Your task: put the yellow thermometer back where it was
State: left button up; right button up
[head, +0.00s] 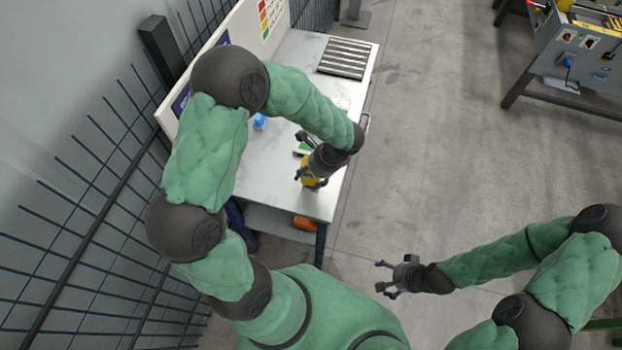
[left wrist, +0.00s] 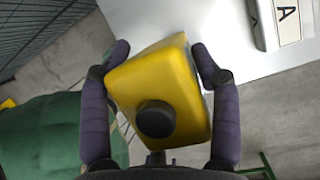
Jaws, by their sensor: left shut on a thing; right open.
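The yellow thermometer (left wrist: 153,82) fills the middle of the left wrist view, with a round black knob facing the camera. My left gripper (left wrist: 158,62) is shut on it, one finger on each side. In the head view the yellow thermometer (head: 308,173) shows under my left gripper (head: 311,180), over the near right part of the white table (head: 268,170). I cannot tell whether it touches the tabletop. My right gripper (head: 384,278) is open and empty, over the floor to the right of the table.
A blue object (head: 260,122) stands on the table to the left of my left gripper. A green item (head: 301,151) lies just behind the gripper, partly hidden. A slatted roller section (head: 344,58) is at the far end. An orange item (head: 304,223) is on the shelf below.

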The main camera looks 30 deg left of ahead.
pick_arm(q)
notch_tip(320, 180, down, 3)
jog(key=shift+r, duration=0.2)
jog(key=o, duration=1.2)
jog(key=shift+f, duration=0.1)
jog(key=shift+o, duration=0.2)
jog(key=shift+r, duration=0.2)
jog(key=p+v, duration=0.1)
jog(key=v, duration=1.1)
jog(key=shift+p, duration=0.4)
